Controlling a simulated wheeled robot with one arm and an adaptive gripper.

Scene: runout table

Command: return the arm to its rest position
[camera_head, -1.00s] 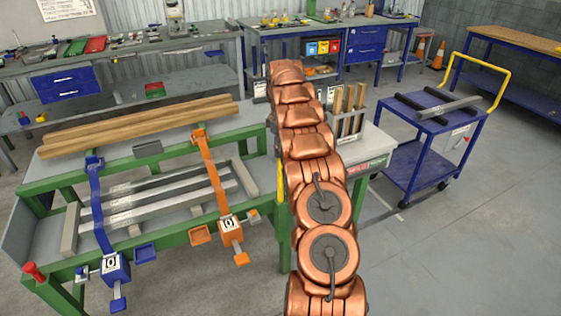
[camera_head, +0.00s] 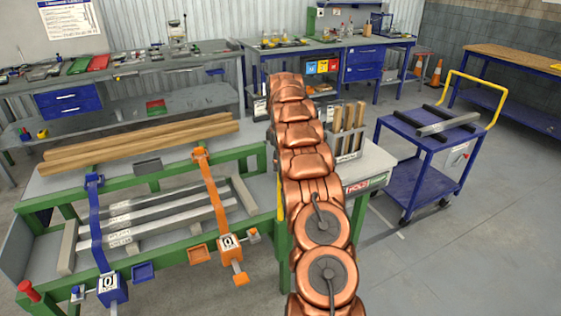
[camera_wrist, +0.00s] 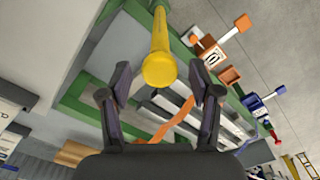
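My copper-coloured arm stretches from the bottom of the head view up over the right part of the green-framed runout table (camera_head: 255,160). Its far end, with the gripper, is hidden behind my own links in the head view. In the wrist view my gripper (camera_wrist: 162,90) shows two dark fingers spread apart with nothing held between them. A yellow post (camera_wrist: 159,55) shows between and beyond the fingers; I cannot tell how far away it is. Below are metal bars (camera_wrist: 215,125) and an orange strap (camera_wrist: 172,122).
Wooden beams (camera_head: 140,142) lie on the table. A blue strap clamp (camera_head: 97,235) and an orange strap clamp (camera_head: 217,205) cross metal bars. A holder with upright wooden pieces (camera_head: 347,125) stands right of my arm. A blue cart (camera_head: 408,185) stands farther right. Open floor lies at right.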

